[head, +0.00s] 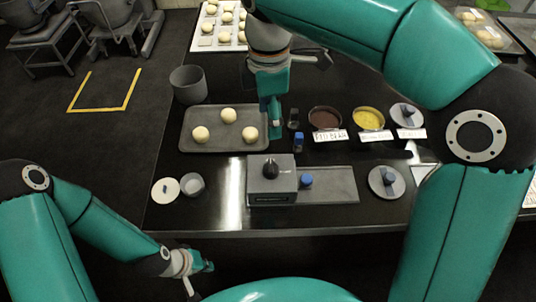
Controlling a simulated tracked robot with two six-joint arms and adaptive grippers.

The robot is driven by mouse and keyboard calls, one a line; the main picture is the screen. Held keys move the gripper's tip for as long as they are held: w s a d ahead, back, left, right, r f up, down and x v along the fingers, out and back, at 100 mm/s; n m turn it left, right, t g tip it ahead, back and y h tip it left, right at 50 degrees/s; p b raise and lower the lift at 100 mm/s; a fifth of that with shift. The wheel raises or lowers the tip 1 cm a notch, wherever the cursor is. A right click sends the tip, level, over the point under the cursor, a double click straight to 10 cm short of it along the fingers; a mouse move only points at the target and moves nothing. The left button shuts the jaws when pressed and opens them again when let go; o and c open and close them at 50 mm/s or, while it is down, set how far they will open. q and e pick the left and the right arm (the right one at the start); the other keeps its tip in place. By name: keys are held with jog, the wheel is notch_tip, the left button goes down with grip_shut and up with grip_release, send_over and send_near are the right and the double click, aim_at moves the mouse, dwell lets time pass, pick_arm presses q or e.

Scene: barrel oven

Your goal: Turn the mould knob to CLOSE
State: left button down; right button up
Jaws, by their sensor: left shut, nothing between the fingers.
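The mould unit is a grey box (259,187) near the front edge of the table. A black knob (270,169) stands on its top, with small lettering beside it too small to read. My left gripper (208,267) is shut and empty, low in front of the table's front edge, left of and well apart from the box. My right gripper (276,127) points down over the table behind the knob, by the right edge of the dough tray. Its fingers are seen edge-on, so I cannot tell whether they are open.
A grey tray (225,147) with three dough balls stands behind the box. A grey plate (335,190) with a blue-topped piece joins the box's right side. A lid (385,182) lies farther right. Bowls of brown (325,117) and yellow filling (369,118) stand behind.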

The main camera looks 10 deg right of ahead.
aim_at(270, 164)
jog(key=f, duration=1)
jog(key=s+f, duration=0.1)
jog(key=f, duration=0.5)
jog(key=shift+s+f, duration=0.1)
jog(key=c, duration=1)
jog(key=shift+a, duration=0.25)
jog(key=shift+c, duration=0.5)
jog(key=shift+d, duration=0.25)
